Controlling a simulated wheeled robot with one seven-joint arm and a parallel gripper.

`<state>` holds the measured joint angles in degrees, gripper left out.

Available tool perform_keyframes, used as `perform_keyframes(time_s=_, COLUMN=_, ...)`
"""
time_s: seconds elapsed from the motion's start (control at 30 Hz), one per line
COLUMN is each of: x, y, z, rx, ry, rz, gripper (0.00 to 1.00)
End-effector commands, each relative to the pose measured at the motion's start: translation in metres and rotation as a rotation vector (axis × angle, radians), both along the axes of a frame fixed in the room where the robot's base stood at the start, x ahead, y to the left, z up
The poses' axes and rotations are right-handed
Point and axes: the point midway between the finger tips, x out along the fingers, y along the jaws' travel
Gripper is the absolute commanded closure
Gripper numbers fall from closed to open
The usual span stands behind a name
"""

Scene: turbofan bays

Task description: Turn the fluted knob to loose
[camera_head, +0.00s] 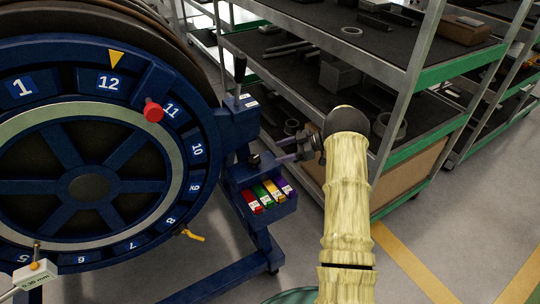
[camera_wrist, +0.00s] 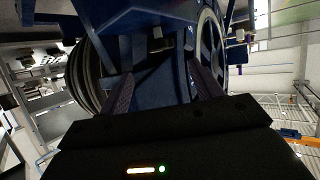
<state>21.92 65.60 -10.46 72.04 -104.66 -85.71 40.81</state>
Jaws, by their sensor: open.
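A big navy numbered wheel (camera_head: 88,185) stands on a blue frame at the left of the head view. A small dark knob-like part (camera_head: 254,159) is on the frame, right of the wheel. It may be the fluted knob; its flutes are too small to make out. My gripper (camera_head: 281,149) is open, close to the right of this part, at the end of my pale arm. In the wrist view my two fingers (camera_wrist: 163,82) are spread with blue frame parts beyond them. A small grey part (camera_wrist: 156,44) shows there; I cannot tell if it is the knob.
A blue tray (camera_head: 275,211) with several coloured blocks sits below the gripper. A red knob (camera_head: 153,110) sticks out of the wheel and a yellow lever (camera_head: 192,235) is lower down. Metal shelving (camera_head: 392,115) stands close behind my arm. The floor at lower right is clear.

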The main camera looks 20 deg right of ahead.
Motion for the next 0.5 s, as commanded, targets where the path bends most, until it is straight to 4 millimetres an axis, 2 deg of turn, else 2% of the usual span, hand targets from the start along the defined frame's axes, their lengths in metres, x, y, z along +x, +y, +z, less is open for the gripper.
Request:
perform_keyframes(time_s=0.1, x=-0.007, y=-0.023, z=0.009, rx=0.0, ry=-0.001, rz=-0.004, gripper=0.35)
perform_keyframes(time_s=0.3, x=-0.017, y=-0.055, z=0.023, rx=0.0, ry=-0.001, rz=-0.003, gripper=0.35)
perform_keyframes(time_s=0.5, x=-0.022, y=-0.07, z=0.03, rx=0.001, ry=0.0, rz=-0.001, gripper=0.35)
